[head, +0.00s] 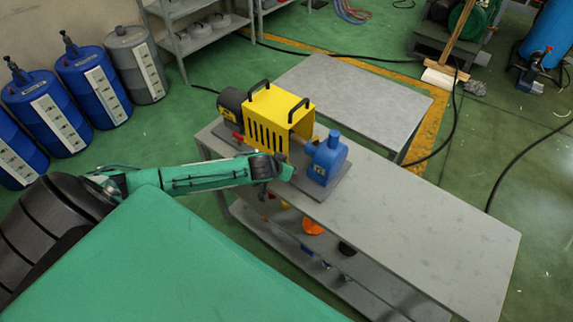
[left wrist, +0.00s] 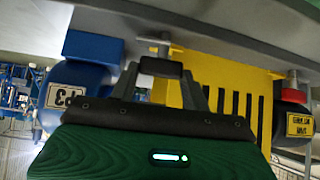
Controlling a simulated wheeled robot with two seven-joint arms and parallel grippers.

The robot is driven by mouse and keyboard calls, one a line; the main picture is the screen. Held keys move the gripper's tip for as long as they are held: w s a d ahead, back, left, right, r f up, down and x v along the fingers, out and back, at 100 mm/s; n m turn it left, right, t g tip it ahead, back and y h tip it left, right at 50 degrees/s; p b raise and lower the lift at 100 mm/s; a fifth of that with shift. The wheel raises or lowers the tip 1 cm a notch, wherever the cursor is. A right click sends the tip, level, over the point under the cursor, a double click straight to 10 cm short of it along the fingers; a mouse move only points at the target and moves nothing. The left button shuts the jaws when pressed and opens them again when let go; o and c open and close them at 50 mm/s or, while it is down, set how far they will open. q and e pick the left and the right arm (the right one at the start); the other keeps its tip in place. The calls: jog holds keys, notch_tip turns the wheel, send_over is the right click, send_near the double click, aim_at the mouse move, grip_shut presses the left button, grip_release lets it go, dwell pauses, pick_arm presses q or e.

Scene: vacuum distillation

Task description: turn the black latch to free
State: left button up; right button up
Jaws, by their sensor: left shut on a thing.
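The black latch (left wrist: 161,68) shows in the left wrist view as a small dark block between my left gripper's fingertips (left wrist: 160,77). The left gripper is shut on it. A metal bracket stands beside the latch on the grey base plate. In the head view my left gripper (head: 280,170) is at the near side of the pump unit, between the yellow guard (head: 281,112) and the blue pump (head: 323,158). The latch is hidden there behind the gripper. My right gripper is in neither view.
The unit stands on a grey bench (head: 440,225) with a clear right half. A red part (left wrist: 292,92) sits near the black motor (left wrist: 293,122). A lower shelf holds an orange item (head: 313,227). A second grey table (head: 355,97) stands behind. Blue drums (head: 92,85) stand left.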

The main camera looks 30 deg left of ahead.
pick_arm(q)
jog(key=shift+a+m+h, duration=0.1)
jog(key=shift+m+h, duration=0.4)
jog(key=shift+m, duration=0.1)
jog(key=shift+o, duration=0.2)
jog(key=o, duration=1)
jog(key=shift+c, duration=0.2)
jog(key=d+b+v, duration=0.1)
jog(key=b+v, duration=0.1)
jog(key=v, duration=1.1)
jog(key=shift+s+a+r+b, duration=0.25)
jog(key=shift+a+r+b, duration=0.1)
jog(key=shift+a, duration=0.2)
jog(key=shift+d+f, duration=0.1)
